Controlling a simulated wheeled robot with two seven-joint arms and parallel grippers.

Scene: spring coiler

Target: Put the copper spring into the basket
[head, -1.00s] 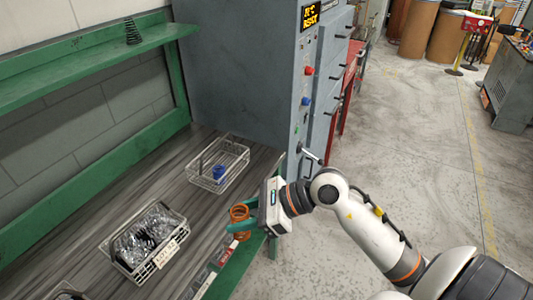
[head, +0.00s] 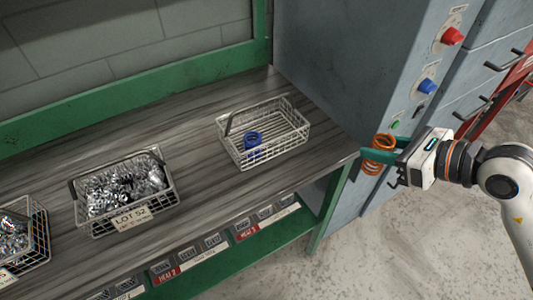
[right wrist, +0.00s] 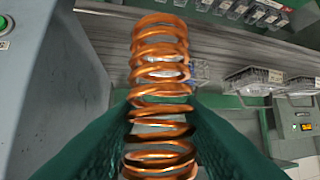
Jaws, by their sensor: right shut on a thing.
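The copper spring (head: 379,154) is an orange-brown coil held upright between the green fingers of my right gripper (head: 382,157). The gripper is shut on it, off the right front corner of the bench. In the right wrist view the spring (right wrist: 160,95) stands between the two green fingers (right wrist: 160,130). A wire basket (head: 290,150) sits on the bench to the left of the gripper, with a blue coil (head: 253,143) inside its left part. The gripper is apart from this basket. My left gripper is not in view.
A wire basket labelled LOT 52 (head: 128,219) holds shiny metal springs, and another (head: 38,245) stands at the left edge. The wooden bench (head: 200,135) is clear between baskets. A grey cabinet (head: 340,70) with red and blue knobs stands behind the gripper.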

